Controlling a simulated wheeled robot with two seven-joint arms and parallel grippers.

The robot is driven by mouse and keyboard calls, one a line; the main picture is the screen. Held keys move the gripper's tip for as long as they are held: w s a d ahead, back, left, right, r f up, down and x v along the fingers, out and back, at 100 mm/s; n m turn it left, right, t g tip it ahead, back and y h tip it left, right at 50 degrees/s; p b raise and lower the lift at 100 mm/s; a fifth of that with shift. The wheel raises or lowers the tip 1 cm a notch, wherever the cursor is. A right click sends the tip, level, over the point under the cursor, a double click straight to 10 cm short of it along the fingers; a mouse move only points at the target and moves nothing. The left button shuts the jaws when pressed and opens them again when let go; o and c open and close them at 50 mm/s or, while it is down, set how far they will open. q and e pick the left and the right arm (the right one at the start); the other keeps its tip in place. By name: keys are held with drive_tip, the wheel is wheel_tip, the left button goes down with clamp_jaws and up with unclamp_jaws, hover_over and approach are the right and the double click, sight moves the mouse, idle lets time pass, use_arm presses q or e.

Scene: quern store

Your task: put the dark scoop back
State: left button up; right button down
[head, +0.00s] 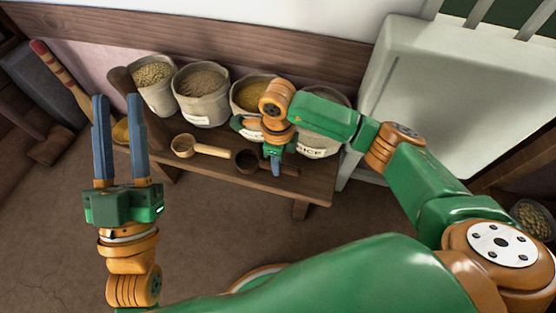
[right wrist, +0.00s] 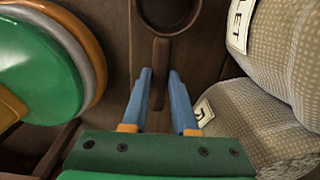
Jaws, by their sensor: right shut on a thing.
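The dark scoop (head: 247,161) is at the front of the low wooden bench, its bowl left of my right gripper and its handle running right. In the right wrist view its round bowl (right wrist: 168,10) is at the top, with the handle between the two blue fingers. My right gripper (head: 276,171) is shut on that handle; it also shows in the right wrist view (right wrist: 160,74). I cannot tell whether the scoop touches the bench. My left gripper (head: 118,98) is open and empty, pointing up at the left, apart from the scoop.
A light wooden scoop (head: 184,146) lies on the bench (head: 318,187) left of the dark one. Several grain sacks (head: 203,105) stand in a row behind, partly hidden by my right arm. A pale chest (head: 420,90) stands at the right. The floor in front (head: 215,225) is clear.

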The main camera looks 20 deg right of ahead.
drive_tip(key=c, duration=0.7)
unclamp_jaws()
use_arm(q)
drive_tip(key=shift+s+r+t, duration=0.25)
drive_tip(key=shift+r+t, duration=0.05)
